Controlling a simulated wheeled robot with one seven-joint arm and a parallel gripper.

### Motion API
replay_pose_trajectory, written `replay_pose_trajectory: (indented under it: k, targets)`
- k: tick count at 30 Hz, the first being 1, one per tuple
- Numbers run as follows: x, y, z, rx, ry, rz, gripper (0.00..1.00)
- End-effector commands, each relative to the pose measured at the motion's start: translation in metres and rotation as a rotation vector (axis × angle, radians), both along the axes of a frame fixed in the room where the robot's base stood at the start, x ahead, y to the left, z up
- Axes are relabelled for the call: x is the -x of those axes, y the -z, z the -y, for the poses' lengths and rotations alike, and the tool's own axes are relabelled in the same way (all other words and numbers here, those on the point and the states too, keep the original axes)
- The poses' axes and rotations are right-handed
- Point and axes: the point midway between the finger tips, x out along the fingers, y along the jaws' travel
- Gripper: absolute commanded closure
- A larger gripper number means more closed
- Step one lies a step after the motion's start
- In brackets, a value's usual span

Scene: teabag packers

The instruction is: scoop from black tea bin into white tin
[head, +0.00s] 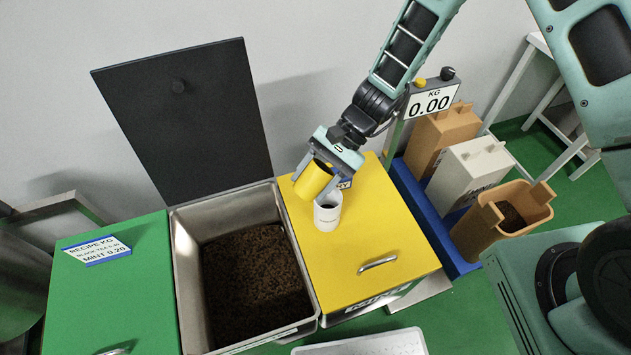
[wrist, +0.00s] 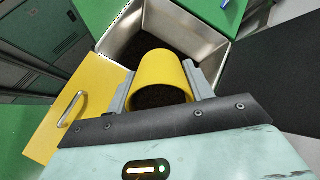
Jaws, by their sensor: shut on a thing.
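My gripper (head: 322,178) is shut on a yellow scoop (head: 313,180), which it holds tilted just above and left of the white tin (head: 327,214). In the wrist view the scoop (wrist: 162,66) sits between both fingers, with dark brown material inside its mouth. The white tin stands upright on the closed yellow lid; its inside is hard to see, and it does not show in the wrist view. The black tea bin (head: 186,283) is open at the left, with dark tea (head: 250,285) inside and its black lid (head: 185,115) raised behind it.
The yellow lid (head: 375,235) has a handle. A green lid (head: 110,300) at the left carries a recipe sign (head: 97,250). At the right, a scale display (head: 430,103) reads 0.00, and a blue tray (head: 462,262) holds several cartons. A pale tray (head: 365,345) is at the bottom edge.

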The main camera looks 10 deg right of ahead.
Motion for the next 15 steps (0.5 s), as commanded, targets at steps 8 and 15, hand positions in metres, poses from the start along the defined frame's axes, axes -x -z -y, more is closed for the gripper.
replay_pose_trajectory:
  k: [8, 15]
  targets:
    - [-0.0013, 0.0056, 0.0019, -0.298, 0.004, -0.176, 0.7]
    - [-0.0028, 0.0011, 0.004, -0.503, 0.005, -0.294, 0.7]
